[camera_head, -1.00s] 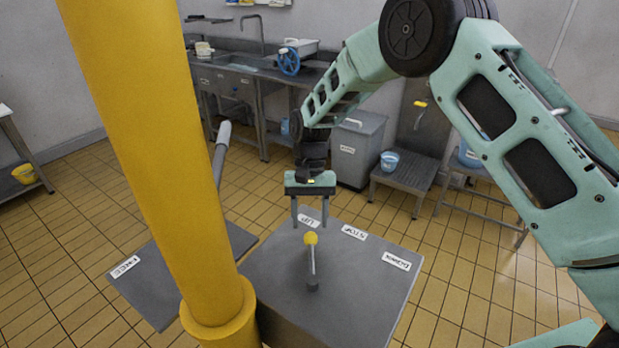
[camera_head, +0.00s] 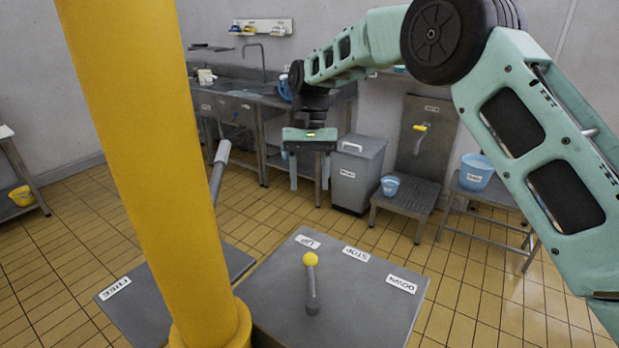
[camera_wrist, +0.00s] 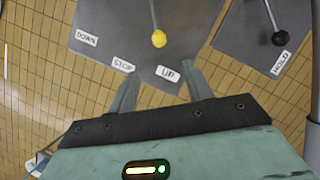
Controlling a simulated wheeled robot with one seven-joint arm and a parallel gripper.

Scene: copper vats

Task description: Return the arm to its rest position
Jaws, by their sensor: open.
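My gripper (camera_head: 309,170) is open and empty in the head view, its two fingers pointing down, in the air above and behind the grey control box (camera_head: 262,290). The box carries a lever with a yellow knob (camera_head: 311,259) and labels UP, STOP and DOWN. The lever stands nearly upright, apart from my gripper. In the wrist view my open fingers (camera_wrist: 160,88) show near the UP label (camera_wrist: 168,74), with the yellow knob (camera_wrist: 158,39) beyond them. My arm bends up and to the right.
A yellow column (camera_head: 150,150) stands at the left. A grey bin (camera_head: 357,172), a step stool (camera_head: 408,197) and a sink bench (camera_head: 235,88) stand behind.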

